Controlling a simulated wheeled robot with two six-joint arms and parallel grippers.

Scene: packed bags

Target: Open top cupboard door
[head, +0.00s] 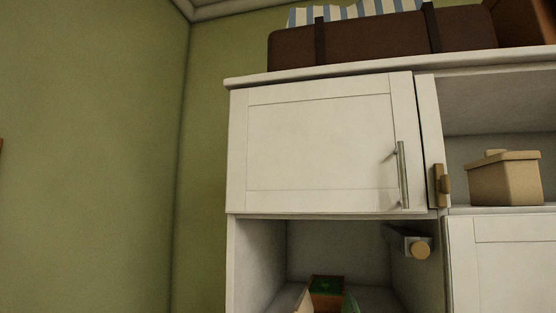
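The top cupboard door (318,145) is a white framed panel at the upper left of the white cupboard. It looks shut, with a thin dark line along its right edge. A vertical metal bar handle (402,175) is near the door's lower right. A small wooden piece like a turn latch (441,186) stands upright on the frame just right of the door and does not appear to overlap it. Neither of my grippers shows in the head view.
A brown suitcase (380,40) lies on the cupboard top. A tan lidded box (505,180) stands in the open compartment at right. Below the door, an open compartment holds a knob-like fitting (419,249) and a small box (326,290). Green wall (90,150) at left.

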